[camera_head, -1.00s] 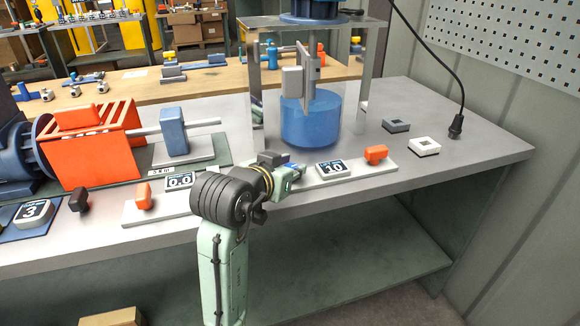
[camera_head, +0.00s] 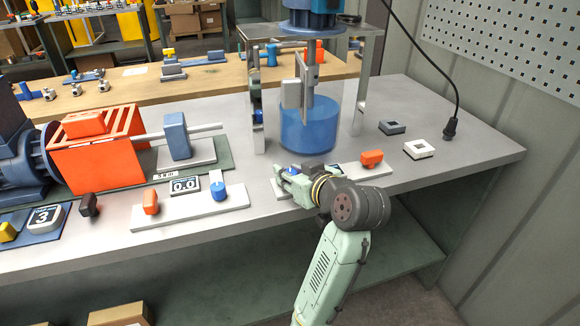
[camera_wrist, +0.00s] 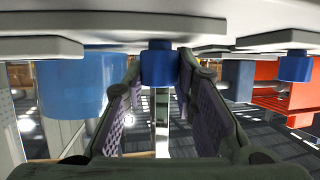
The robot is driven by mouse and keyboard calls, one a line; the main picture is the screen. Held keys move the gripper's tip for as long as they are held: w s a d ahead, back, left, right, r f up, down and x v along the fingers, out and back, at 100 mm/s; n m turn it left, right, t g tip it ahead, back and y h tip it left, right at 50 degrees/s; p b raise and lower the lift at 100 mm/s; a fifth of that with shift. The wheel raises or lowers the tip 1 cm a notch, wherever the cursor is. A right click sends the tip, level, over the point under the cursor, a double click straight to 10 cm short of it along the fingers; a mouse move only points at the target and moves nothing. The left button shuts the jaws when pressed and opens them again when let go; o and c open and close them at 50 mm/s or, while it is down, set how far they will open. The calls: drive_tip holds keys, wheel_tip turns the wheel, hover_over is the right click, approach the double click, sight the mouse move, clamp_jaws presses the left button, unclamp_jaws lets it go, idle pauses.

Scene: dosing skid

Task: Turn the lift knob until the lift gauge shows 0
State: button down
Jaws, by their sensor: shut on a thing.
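My gripper (camera_head: 283,172) is at the front panel below the tank, left of the gauge there. In the head view this knob is mostly hidden by the gripper. The dark gauge (camera_head: 335,168) beside it is largely covered by my arm, and its number cannot be read. The blue motor (camera_head: 312,22) and the stirrer column (camera_head: 311,75) stand above the blue tank (camera_head: 310,125).
An orange knob (camera_head: 371,158) is right of the gauge. The left panel (camera_head: 200,213) holds a 0.0 gauge (camera_head: 185,185), a blue knob (camera_head: 220,186) and an orange knob (camera_head: 150,202). A grey block (camera_head: 393,127) and a white block (camera_head: 419,149) lie at right.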

drive_tip(key=shift+n+g+y+p, duration=0.9)
drive_tip(key=shift+n+g+y, duration=0.9)
drive_tip(key=shift+n, duration=0.4)
drive_tip(key=shift+y, duration=0.3)
drive_tip(key=c, duration=1.3)
unclamp_jaws()
drive_tip(key=v, duration=1.2)
